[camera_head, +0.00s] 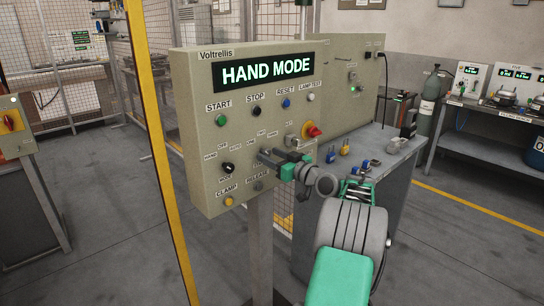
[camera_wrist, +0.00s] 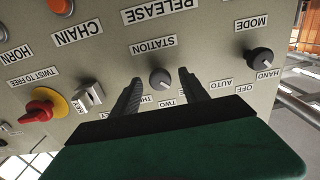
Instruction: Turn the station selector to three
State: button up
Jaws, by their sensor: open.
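The station selector is a dark round knob (camera_wrist: 160,78) on the beige panel, beside the STATION label (camera_wrist: 153,45), which appears upside down in the wrist view. My gripper (camera_wrist: 159,80) is open, with one finger on each side of the knob and visible gaps between. I cannot tell how deep the fingertips reach or which way the knob's mark points. A TWO label (camera_wrist: 166,104) and a partly hidden label beginning TH (camera_wrist: 147,99) lie between the fingers. In the head view my gripper (camera_head: 265,158) is at the panel's lower right and hides the knob.
The mode knob (camera_wrist: 259,60) is to the right in the wrist view. A red emergency stop (camera_wrist: 42,108) and a small switch (camera_wrist: 89,95) are to the left. The display (camera_head: 266,70) reads HAND MODE. A bench (camera_head: 395,172) with padlocks stands behind my arm.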

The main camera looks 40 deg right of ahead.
jog(key=shift+c, duration=0.4)
grip_shut()
jog(key=shift+m, duration=0.3)
jog(key=m, duration=0.3)
jog(key=shift+m+p, duration=0.3)
jog(key=shift+p, duration=0.1)
jog(key=m+p, duration=0.2)
jog(key=m, duration=0.2)
jog(key=shift+r+m, duration=0.1)
jog(key=shift+m, duration=0.2)
jog(key=m+p, duration=0.2)
jog(key=m, duration=0.2)
jog(key=shift+p, duration=0.35)
jog(key=shift+m+p, duration=1.35)
jog(key=shift+m, duration=1.15)
